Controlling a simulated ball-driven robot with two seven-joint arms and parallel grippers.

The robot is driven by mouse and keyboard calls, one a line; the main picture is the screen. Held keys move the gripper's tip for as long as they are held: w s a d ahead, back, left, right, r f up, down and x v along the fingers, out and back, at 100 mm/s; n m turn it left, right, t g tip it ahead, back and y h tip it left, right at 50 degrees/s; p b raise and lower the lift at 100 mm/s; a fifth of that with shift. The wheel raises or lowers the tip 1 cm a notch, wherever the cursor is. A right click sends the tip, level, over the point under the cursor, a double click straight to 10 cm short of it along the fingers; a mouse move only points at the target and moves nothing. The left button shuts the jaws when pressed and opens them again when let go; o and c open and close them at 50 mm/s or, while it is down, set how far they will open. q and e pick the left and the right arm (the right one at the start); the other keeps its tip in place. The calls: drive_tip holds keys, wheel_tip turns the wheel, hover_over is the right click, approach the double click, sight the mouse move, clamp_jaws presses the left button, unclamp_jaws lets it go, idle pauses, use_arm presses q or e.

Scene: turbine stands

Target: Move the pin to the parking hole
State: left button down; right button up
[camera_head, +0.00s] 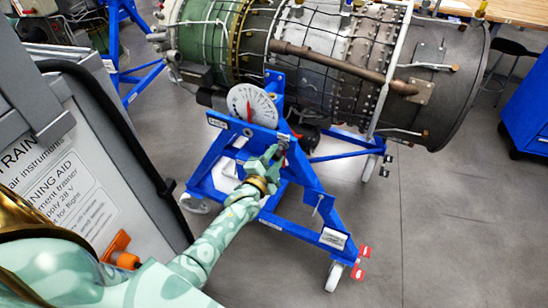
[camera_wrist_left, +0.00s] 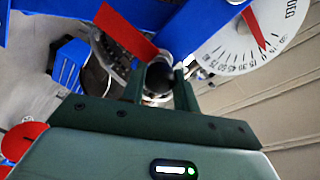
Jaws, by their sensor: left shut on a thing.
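My left gripper (camera_head: 273,155) reaches in from the lower left to the blue turbine stand (camera_head: 312,190), just below the round dial. It is shut on the pin. In the left wrist view the pin's dark round head (camera_wrist_left: 158,77) sits between the two fingers of the left gripper (camera_wrist_left: 160,88). A red tag (camera_wrist_left: 126,32) lies just beyond the fingers. The pin's shaft is hidden, so I cannot tell whether it is in a hole. I cannot make out the parking hole. My right gripper is not in view.
The white dial (camera_head: 252,105) is close to my gripper and also shows in the left wrist view (camera_wrist_left: 245,40). The turbine engine (camera_head: 340,50) lies above the stand. A grey training cabinet (camera_head: 85,150) stands at left. The floor at right is clear.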

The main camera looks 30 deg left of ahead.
use_arm(q)
drive_tip(key=shift+w+r, duration=0.2)
drive_tip(key=shift+r, duration=0.1)
drive_tip(key=c, duration=1.4)
unclamp_jaws()
drive_tip(key=o, duration=0.4)
drive_tip(key=shift+w+f, duration=0.1)
drive_tip(key=shift+w, duration=0.1)
drive_tip(key=shift+o, duration=0.2)
drive_tip(key=shift+w+f, duration=0.2)
drive_tip(key=shift+o, duration=0.7)
drive_tip(key=shift+s, duration=0.25)
